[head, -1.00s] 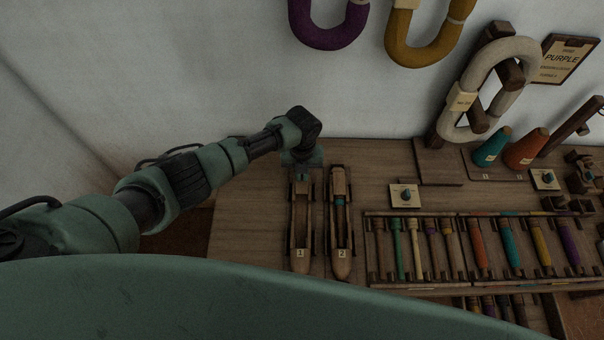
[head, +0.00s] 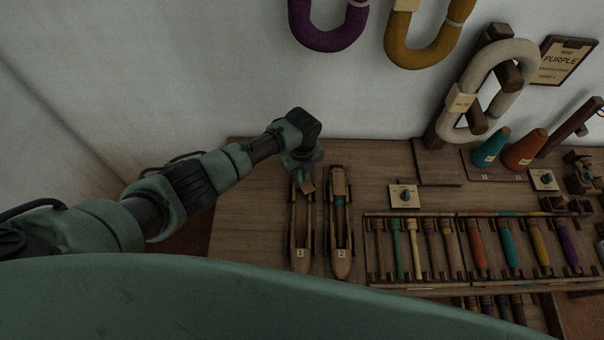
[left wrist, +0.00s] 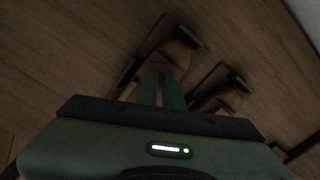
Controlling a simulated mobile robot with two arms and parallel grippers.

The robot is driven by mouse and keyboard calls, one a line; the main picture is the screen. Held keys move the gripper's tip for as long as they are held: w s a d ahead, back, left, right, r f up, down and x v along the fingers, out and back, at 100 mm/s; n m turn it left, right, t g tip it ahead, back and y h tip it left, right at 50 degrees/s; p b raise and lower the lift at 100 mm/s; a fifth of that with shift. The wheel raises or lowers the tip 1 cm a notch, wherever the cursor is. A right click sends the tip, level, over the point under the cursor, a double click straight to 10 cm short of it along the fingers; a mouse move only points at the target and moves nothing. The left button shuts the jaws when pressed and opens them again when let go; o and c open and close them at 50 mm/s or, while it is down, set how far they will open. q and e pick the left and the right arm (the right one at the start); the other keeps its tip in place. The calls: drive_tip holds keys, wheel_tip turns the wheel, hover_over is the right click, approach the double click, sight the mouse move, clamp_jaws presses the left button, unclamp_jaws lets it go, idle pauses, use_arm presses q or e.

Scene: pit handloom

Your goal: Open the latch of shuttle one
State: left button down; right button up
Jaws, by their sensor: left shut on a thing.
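Shuttle one (head: 301,240), a long wooden boat shape with a "1" label, lies on the table in the head view. My left gripper (head: 304,176) is over its far end. A small brown piece, seemingly the latch (head: 308,187), shows just below the gripper, angled to the shuttle's length. In the left wrist view my green fingers (left wrist: 161,79) are close together and shut on a brown piece, mostly hidden between them, at a dark wooden shuttle end (left wrist: 150,42). My right gripper is not in view.
Shuttle two (head: 341,240) lies parallel, close on the right. A rack (head: 368,250) of coloured bobbins and a small dial box (head: 404,196) stand further right. Bare table (head: 245,215) lies to the left.

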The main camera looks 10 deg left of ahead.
use_arm(q)
drive_tip(key=n+p, duration=0.1)
drive_tip(key=n, duration=0.5)
drive_tip(key=shift+r, duration=0.1)
drive_tip(key=n+p, duration=0.1)
drive_tip(key=n, duration=0.2)
drive_tip(key=shift+n, duration=0.4)
drive_tip(key=shift+n+p, duration=0.35)
drive_tip(key=shift+n, duration=0.85)
drive_tip(key=c, duration=1.6)
unclamp_jaws()
drive_tip(key=shift+o, duration=0.2)
